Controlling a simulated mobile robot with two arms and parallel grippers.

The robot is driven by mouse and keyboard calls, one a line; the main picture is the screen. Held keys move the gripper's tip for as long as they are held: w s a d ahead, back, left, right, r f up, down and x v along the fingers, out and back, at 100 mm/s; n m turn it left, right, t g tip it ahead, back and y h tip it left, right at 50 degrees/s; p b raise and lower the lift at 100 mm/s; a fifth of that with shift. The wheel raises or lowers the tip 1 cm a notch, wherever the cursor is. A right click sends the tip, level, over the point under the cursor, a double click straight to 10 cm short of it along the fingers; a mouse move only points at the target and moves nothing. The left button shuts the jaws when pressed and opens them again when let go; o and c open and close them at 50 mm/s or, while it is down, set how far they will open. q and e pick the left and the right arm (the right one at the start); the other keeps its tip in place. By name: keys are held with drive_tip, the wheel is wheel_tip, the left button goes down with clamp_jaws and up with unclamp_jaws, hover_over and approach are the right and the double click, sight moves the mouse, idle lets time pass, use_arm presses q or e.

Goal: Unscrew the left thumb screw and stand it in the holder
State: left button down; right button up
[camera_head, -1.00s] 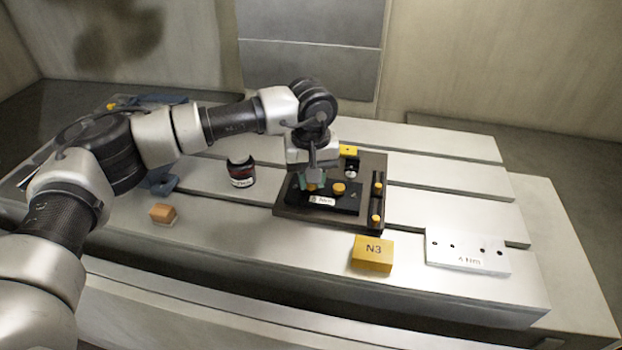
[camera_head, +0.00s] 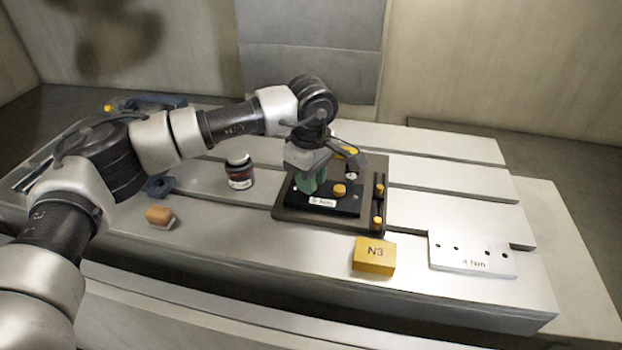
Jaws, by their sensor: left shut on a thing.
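A dark base (camera_head: 283,217) carries a black plate (camera_head: 348,205) with a white torque label. The right yellow thumb screw (camera_head: 339,190) stands on the plate. My left gripper (camera_head: 311,190) points down with green fingers over the left part of the plate. It is shut on the left thumb screw, which the fingers hide. I cannot tell whether the screw is still seated. On the base's right side, a narrow black rail (camera_head: 378,206) has two yellow-headed pieces. I cannot tell which thing is the holder. My right gripper is out of view.
A yellow N3 block (camera_head: 374,256) stands in front of the base. A white block with several holes (camera_head: 472,258) lies at right. The table's right rear is clear.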

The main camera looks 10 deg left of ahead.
use_arm(q)
drive_tip(key=n, duration=0.2)
drive_tip(key=shift+f+n+b, duration=0.15)
drive_tip(key=shift+n+b, duration=0.2)
drive_tip(key=shift+n, duration=0.05)
drive_tip(key=n, duration=0.2)
drive_tip(key=shift+n, duration=0.4)
drive_tip(key=n, duration=0.3)
drive_tip(key=shift+b, duration=0.35)
drive_tip(key=shift+n, duration=0.3)
drive_tip(key=shift+n, duration=1)
drive_tip(key=n+b, duration=0.1)
drive_tip(key=n, duration=0.4)
drive_tip(key=shift+n, duration=1)
